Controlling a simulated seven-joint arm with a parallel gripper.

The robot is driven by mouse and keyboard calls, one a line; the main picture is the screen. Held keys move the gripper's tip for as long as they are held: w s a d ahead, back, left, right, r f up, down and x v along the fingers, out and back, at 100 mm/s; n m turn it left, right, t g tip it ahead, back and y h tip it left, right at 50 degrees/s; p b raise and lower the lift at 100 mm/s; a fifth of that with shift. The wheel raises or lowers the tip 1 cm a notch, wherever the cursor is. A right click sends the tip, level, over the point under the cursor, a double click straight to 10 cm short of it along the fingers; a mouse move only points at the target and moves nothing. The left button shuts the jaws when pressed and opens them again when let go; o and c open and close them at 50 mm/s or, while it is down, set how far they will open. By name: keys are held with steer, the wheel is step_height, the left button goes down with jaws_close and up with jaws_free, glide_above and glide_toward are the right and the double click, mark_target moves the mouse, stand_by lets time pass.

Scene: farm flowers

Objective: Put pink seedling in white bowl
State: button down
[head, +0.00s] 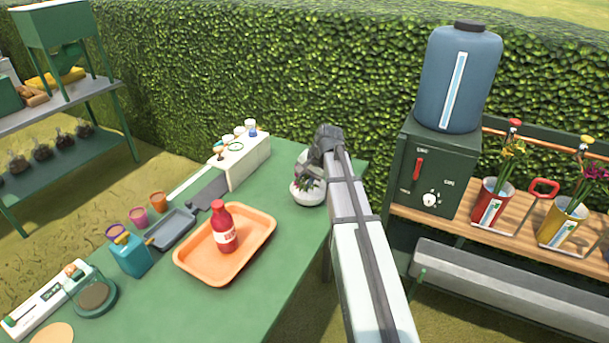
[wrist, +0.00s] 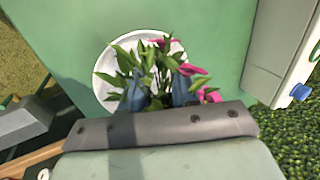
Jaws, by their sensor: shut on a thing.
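The pink seedling (wrist: 150,62) has green leaves and several pink flowers. My gripper (wrist: 158,95) is shut on it, and the leaves hide most of the fingers. The white bowl (wrist: 104,65) is behind and below the seedling in the wrist view. In the head view the white bowl (head: 308,196) stands near the right edge of the green table, with my gripper (head: 308,172) right above it. Dark leaves and pink bits of the seedling show at the bowl's mouth. I cannot tell whether the seedling's base touches the bowl.
On the green table (head: 265,300) are an orange tray (head: 265,255) with a red bottle (head: 222,228), a grey tray (head: 171,230), a blue container (head: 128,255) and a white rack (head: 245,165) with small cups. A green box (head: 433,165) with a blue tank stands right of my arm.

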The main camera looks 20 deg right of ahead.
mark_target(305, 174)
steer(key=shift+f, duration=1.6)
steer(key=c, duration=0.8)
jaws_free()
steer(key=shift+r, duration=0.1)
steer(key=shift+r, duration=3.45)
